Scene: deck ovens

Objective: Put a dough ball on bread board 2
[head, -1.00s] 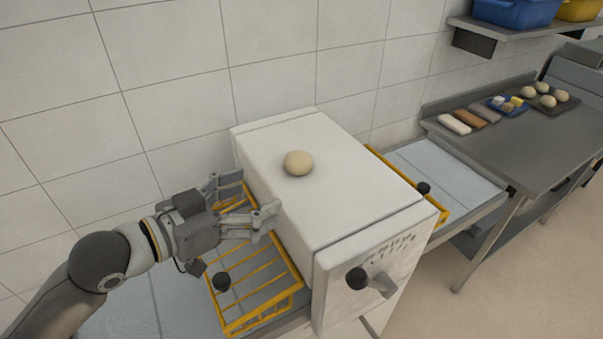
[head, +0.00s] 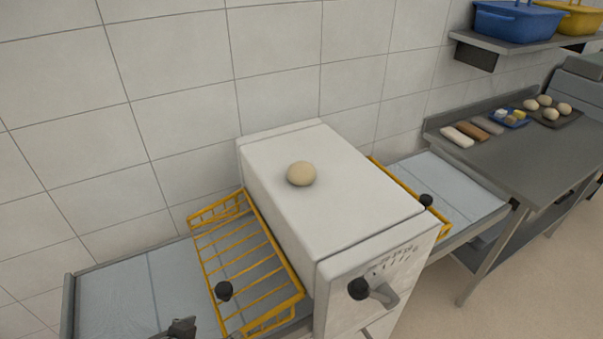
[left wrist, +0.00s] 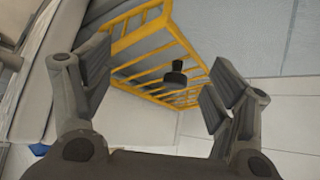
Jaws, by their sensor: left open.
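A pale dough ball (head: 301,174) rests on the flat top of the white machine (head: 290,215). Several more dough balls (head: 551,114) sit on a dark tray on the steel table at the right. Bread board 2 cannot be identified in these views. My left gripper (left wrist: 158,75) is open and empty in the left wrist view, with a yellow wire guard showing beyond its fingers. In the head view only a small dark part of it shows at the bottom edge, away from the dough ball. My right gripper is not in view.
Yellow wire guards (head: 248,268) flank the machine, above its side beds (head: 125,290). A lever with a black knob (head: 358,288) sticks out in front. The steel table (head: 520,165) holds several slabs (head: 472,131) and a small blue tray (head: 511,120). Blue and yellow tubs stand on a shelf.

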